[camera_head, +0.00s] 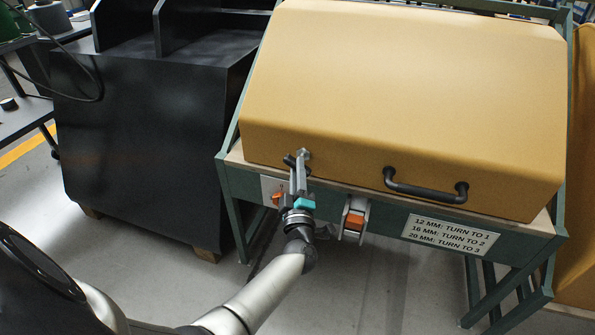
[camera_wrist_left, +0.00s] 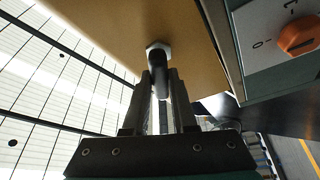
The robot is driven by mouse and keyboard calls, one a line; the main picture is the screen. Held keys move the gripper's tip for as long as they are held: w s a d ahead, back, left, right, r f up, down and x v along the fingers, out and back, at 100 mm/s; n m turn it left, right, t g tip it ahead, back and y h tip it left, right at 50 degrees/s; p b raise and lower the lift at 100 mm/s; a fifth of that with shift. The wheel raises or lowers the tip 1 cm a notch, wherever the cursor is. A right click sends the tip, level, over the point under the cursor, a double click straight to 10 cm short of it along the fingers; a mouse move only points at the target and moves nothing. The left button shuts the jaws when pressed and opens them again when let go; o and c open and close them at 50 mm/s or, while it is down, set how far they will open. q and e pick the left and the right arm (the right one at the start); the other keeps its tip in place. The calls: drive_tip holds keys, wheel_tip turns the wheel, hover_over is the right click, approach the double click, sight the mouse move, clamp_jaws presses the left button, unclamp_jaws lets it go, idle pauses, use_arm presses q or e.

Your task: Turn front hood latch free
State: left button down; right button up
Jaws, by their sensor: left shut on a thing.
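The yellow hood (camera_head: 400,75) is down on its green frame. The front hood latch (camera_head: 289,160) is a small dark lever on a silver nut at the hood's lower left front. In the left wrist view the latch (camera_wrist_left: 156,72) points from its hex nut toward me, between the fingers. My left gripper (camera_head: 298,170) is at the latch from below and shut on it; it also shows in the left wrist view (camera_wrist_left: 162,85). The fingers hide part of the lever. My right gripper is not in view.
An orange dial (camera_head: 277,198) on a white plate sits close left of my gripper. A grey and orange part (camera_head: 354,221) hangs right of it. A black handle (camera_head: 425,190) and a sign (camera_head: 450,235) are farther right. A black cabinet (camera_head: 145,140) stands left.

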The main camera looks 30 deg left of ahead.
use_arm(q)
drive_tip(key=shift+s+a+f+m+t+h+b, duration=0.1)
drive_tip(key=shift+m+t+h, duration=0.8)
drive_tip(key=shift+m, duration=1.8)
drive_tip(key=shift+w+a+f+m+t+h+b, duration=0.15)
drive_tip(key=shift+m+t+h, duration=0.7)
drive_tip(key=shift+m, duration=1.85)
drive_tip(key=shift+s+d+r+m+t+h+b, duration=0.15)
drive_tip(key=shift+m+t+h, duration=0.7)
drive_tip(key=shift+m, duration=1.85)
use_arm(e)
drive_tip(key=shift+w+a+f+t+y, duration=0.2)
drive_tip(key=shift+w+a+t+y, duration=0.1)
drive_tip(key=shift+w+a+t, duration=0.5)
use_arm(q)
drive_tip(key=shift+a+f+h, duration=0.1)
drive_tip(key=shift+h, duration=0.3)
drive_tip(key=c, duration=0.7)
unclamp_jaws()
drive_tip(key=shift+s, duration=0.1)
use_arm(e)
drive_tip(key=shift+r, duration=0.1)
